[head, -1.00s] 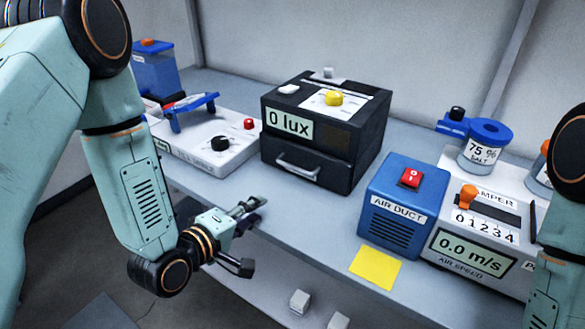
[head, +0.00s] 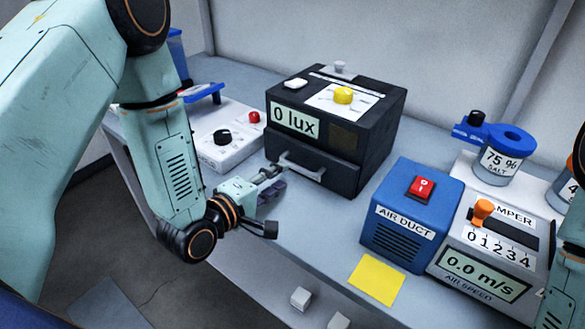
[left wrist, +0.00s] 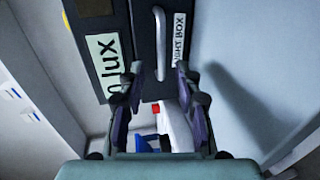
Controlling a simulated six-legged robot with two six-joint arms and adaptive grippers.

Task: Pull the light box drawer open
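The light box (head: 335,125) is a black box with a "0 lux" display on its front, standing on the bench. Its drawer (head: 325,172) is the lower front part and looks shut, with a silver bar handle (head: 301,166). My left gripper (head: 276,182) is just in front of the drawer, near the handle's left end. In the left wrist view, my left gripper (left wrist: 160,92) has its fingers apart, with the handle (left wrist: 160,45) ahead between the fingertips and not gripped. My right gripper is out of view; only part of my right arm shows at the right edge.
A blue air duct box (head: 412,205) with a red switch stands right of the light box. A white air speed device (head: 485,262) is beyond it. A white device with a black knob (head: 230,138) stands left. A yellow square (head: 377,279) lies near the bench's front edge.

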